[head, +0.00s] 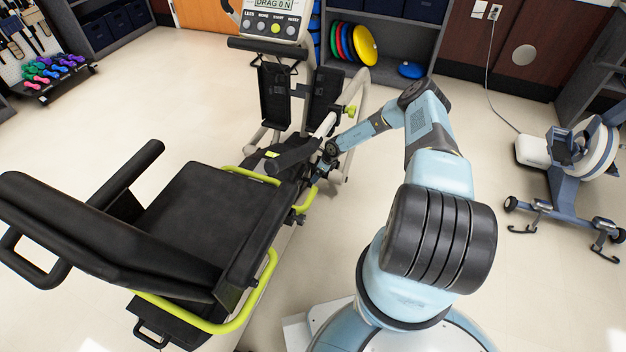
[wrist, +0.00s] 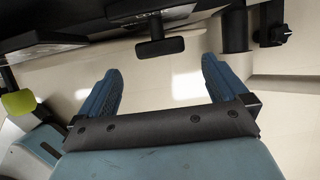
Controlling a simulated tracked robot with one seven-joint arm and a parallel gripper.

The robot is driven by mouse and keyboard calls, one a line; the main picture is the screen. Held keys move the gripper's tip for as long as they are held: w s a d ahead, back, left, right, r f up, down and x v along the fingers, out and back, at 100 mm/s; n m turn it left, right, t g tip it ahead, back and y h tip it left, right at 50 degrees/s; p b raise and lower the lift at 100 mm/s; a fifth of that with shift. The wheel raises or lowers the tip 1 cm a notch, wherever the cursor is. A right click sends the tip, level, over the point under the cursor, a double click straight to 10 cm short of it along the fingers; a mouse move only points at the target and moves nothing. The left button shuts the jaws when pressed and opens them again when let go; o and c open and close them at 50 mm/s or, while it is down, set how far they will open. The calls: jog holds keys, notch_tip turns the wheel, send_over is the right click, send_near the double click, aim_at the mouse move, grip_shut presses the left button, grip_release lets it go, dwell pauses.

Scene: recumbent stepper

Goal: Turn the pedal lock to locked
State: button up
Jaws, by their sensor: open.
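In the wrist view, a small black lever with a flat tab (wrist: 160,46), which looks like the pedal lock, hangs from a dark housing. A partly readable label, apparently ending in "OCK", is above it. My gripper (wrist: 161,82) is open and empty, its two blue fingers pointing toward the lever, one to each side of the tab in the picture. The tab appears beyond the fingertips, not between them. In the head view, my gripper (head: 320,172) is low beside the stepper's frame, in front of the seat. The lock cannot be made out there.
The stepper's black seat (head: 205,215) with yellow-green side rails is at left. Its pedals (head: 275,92) and console (head: 272,20) stand ahead. In the wrist view, a dark knob (wrist: 277,35) is at right and a yellow-green part (wrist: 18,102) at left.

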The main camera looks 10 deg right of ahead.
aim_at(308, 180)
jog(key=x, duration=0.7)
jog(key=shift+a+f, duration=0.1)
jog(key=shift+c, duration=0.4)
jog(key=c, duration=0.8)
jog(key=shift+w, duration=0.1)
jog(key=shift+w+m+g+y, duration=0.3)
jog(key=shift+g+y, duration=0.4)
jog(key=shift+g, duration=0.1)
jog(key=shift+w+d+g+y, duration=0.15)
jog(key=shift+d+g+y, duration=0.35)
jog(key=shift+g, duration=0.3)
jog(key=shift+w, duration=0.1)
